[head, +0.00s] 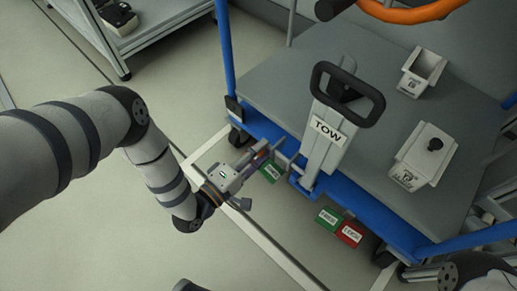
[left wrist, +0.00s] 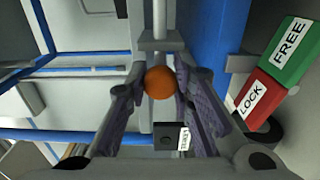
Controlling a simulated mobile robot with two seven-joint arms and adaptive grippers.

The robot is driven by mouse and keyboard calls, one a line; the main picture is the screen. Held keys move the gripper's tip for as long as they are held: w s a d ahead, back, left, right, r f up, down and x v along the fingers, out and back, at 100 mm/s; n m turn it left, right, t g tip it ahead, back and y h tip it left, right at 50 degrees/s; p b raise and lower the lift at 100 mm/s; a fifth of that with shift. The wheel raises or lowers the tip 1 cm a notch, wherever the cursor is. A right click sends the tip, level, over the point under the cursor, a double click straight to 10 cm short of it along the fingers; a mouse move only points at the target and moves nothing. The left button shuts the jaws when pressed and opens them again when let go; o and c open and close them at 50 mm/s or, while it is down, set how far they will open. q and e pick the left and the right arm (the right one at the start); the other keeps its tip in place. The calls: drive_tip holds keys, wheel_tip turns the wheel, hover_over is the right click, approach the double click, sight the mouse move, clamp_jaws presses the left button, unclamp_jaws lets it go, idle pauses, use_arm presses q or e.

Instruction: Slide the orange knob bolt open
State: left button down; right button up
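The orange knob (left wrist: 160,82) shows in the left wrist view, in front of a grey bar (left wrist: 160,40). My left gripper (left wrist: 161,88) has one finger on each side of the knob, and both fingertips appear to touch it. In the head view my left gripper (head: 272,150) is at the front edge of the blue cart, left of the TOW post (head: 325,140); its fingers hide the knob there. A small dark block with a white label (left wrist: 168,137) lies below the knob in the wrist view.
Green FREE (head: 328,218) and red LOCK (head: 350,234) plates are on the cart's front. The TOW post's black loop handle (head: 345,92) rises beside my left gripper. Two white bins (head: 423,72) stand on the grey deck (head: 300,62). Floor before the cart is clear.

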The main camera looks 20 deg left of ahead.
use_arm(q)
drive_tip(key=shift+w+a, duration=0.25)
drive_tip(key=shift+a, duration=0.45)
drive_tip(key=shift+w+a, duration=0.25)
drive_tip(key=shift+a, duration=0.45)
drive_tip(key=c, duration=1.4)
unclamp_jaws()
drive_tip(key=shift+s, duration=0.1)
drive_tip(key=v, duration=1.2)
